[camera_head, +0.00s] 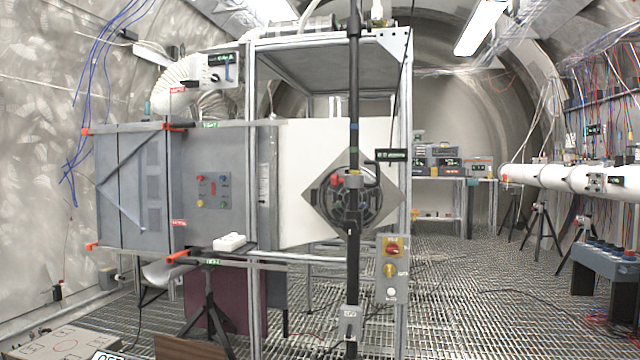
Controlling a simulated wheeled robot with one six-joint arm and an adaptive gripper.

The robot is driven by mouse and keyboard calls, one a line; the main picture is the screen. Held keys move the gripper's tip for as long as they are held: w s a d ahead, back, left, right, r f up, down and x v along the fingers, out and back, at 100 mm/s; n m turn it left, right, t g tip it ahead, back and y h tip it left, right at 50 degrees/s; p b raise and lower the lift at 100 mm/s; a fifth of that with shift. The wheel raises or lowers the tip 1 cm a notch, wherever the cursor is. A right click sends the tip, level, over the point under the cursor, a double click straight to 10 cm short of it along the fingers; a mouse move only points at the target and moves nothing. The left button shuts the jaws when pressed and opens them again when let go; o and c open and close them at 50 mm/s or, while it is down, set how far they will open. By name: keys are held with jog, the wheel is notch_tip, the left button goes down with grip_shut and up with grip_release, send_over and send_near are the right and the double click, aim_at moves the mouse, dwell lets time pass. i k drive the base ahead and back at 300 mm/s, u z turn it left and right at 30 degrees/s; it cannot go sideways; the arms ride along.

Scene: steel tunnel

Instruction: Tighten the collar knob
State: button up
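A black vertical pole (354,95) stands in front of a metal frame near the middle of the view. A small red knob-like part (336,181) sticks out just left of the fitting. It looks like the collar knob, but it is too small to tell how tight it is. A round dark fan-like part (372,208) behind the pole makes the outline there hard to read. My gripper is not in view.
A grey cabinet (151,190) with orange-tipped bars stands to the left. A black tripod (209,305) stands at lower left. Open grating floor (465,290) lies to the right.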

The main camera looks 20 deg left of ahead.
aim_at(335, 180)
jog(key=u, duration=1.9)
jog(key=i, duration=1.4)
jog(key=z, duration=0.8)
jog(key=k, duration=0.7)
jog(key=z, duration=1)
